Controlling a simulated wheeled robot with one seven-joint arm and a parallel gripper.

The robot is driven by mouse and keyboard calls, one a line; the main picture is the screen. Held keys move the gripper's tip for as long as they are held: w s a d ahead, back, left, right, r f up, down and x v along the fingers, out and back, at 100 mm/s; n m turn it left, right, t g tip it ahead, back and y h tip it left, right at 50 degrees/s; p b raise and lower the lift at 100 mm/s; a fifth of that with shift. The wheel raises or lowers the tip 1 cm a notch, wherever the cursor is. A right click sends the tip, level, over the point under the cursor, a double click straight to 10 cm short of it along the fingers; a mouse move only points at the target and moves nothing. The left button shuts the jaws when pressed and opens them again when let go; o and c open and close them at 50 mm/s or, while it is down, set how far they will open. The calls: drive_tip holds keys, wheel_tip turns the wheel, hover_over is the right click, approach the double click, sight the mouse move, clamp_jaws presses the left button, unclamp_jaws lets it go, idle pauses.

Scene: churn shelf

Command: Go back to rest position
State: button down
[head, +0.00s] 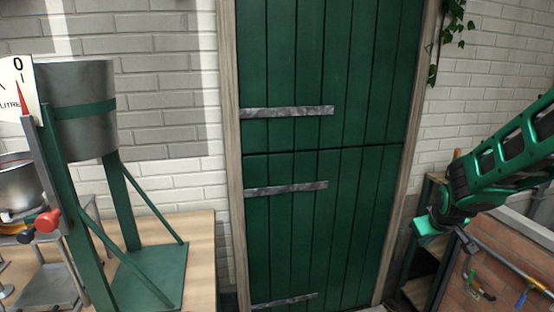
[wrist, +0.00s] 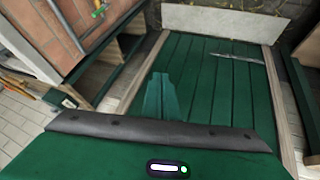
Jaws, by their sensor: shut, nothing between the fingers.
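My arm comes in from the right edge of the head view, green and black. My gripper (head: 424,228) is at its lower left end, held in the air in front of the wooden shelf beside the door. In the wrist view the gripper's green fingers (wrist: 161,97) are together, with nothing seen between them. The gripper is apart from everything around it.
A green plank door (head: 325,170) with metal straps fills the middle. A wooden table (head: 201,250) at left carries a metal churn (head: 78,110) on a green stand. At right are a brick-fronted unit (head: 500,255) with taps and a shelf (head: 415,265).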

drive_tip(key=s+a+r+g+y, duration=0.1)
drive_tip(key=s+a+r, duration=0.2)
drive_tip(key=s+a, duration=0.25)
drive_tip(key=s+a+r+m+y, duration=0.1)
drive_tip(key=s+a+r, duration=0.1)
drive_tip(key=s+a, duration=0.35)
drive_tip(key=s+a+r+g+y, duration=0.1)
drive_tip(key=s+a+r, duration=0.2)
drive_tip(key=s, duration=0.4)
drive_tip(key=s+d+f+m+g, duration=0.1)
drive_tip(key=s+d+m+g, duration=0.1)
drive_tip(key=s+d, duration=0.3)
drive_tip(key=s+d+f+m+g, duration=0.1)
drive_tip(key=s+d+m, duration=0.3)
drive_tip(key=s, duration=0.8)
drive_tip(key=shift+d+f+m+g, duration=0.15)
drive_tip(key=shift+d+m+g, duration=0.15)
drive_tip(key=shift+d+g, duration=0.7)
drive_tip(key=shift+d, duration=0.25)
